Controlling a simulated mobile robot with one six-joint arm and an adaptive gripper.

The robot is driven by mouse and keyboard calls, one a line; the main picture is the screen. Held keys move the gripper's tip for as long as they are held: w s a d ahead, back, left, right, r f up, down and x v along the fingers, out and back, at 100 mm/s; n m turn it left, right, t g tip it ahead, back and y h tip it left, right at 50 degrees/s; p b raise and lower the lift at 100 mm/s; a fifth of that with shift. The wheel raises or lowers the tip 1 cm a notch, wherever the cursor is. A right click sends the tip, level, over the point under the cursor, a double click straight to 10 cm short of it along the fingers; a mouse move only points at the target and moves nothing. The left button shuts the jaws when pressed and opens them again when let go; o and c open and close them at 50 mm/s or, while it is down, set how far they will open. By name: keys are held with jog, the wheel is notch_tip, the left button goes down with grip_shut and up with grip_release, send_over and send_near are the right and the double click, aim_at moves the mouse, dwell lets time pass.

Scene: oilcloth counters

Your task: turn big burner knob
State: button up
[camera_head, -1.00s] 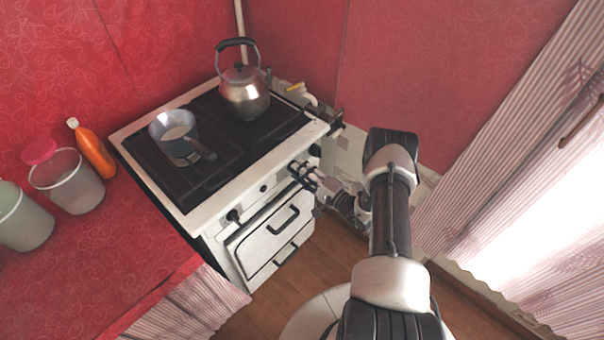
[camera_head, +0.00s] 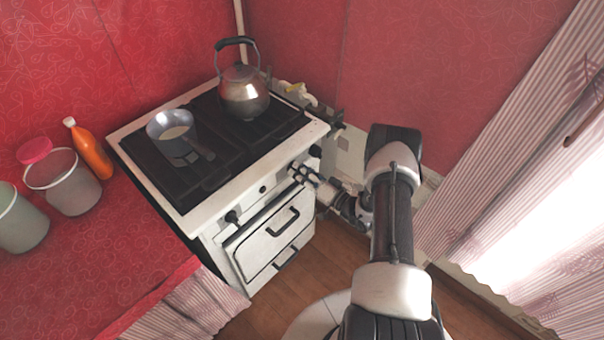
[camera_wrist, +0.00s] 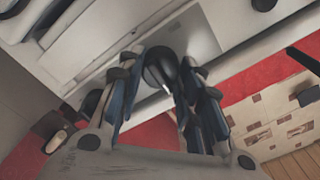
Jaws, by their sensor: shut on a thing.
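The white stove (camera_head: 212,217) stands against the red wall, with black knobs along its front panel. My gripper (camera_head: 299,173) is at the front panel, between the small middle knob (camera_head: 263,189) and the right-hand knob (camera_head: 315,151). In the wrist view, my gripper (camera_wrist: 172,85) has its fingers on either side of a round black knob (camera_wrist: 161,68) and is shut on it. I take this as the burner knob; the fingers mostly hide it in the head view, and its turn angle cannot be read. Another knob (camera_head: 232,216) is at the panel's left.
A kettle (camera_head: 244,92) and a saucepan (camera_head: 172,128) stand on the stove top. The oven door handle (camera_head: 283,222) sticks out below the panel. An orange bottle (camera_head: 92,152) and tubs (camera_head: 64,183) stand on the red counter (camera_head: 110,245). Wooden floor shows in front.

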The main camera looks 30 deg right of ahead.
jog(key=shift+n, duration=0.4)
jog(key=o, duration=1.1)
jog(key=shift+c, duration=0.2)
jog(key=v, duration=1.2)
jog(key=shift+r, duration=0.1)
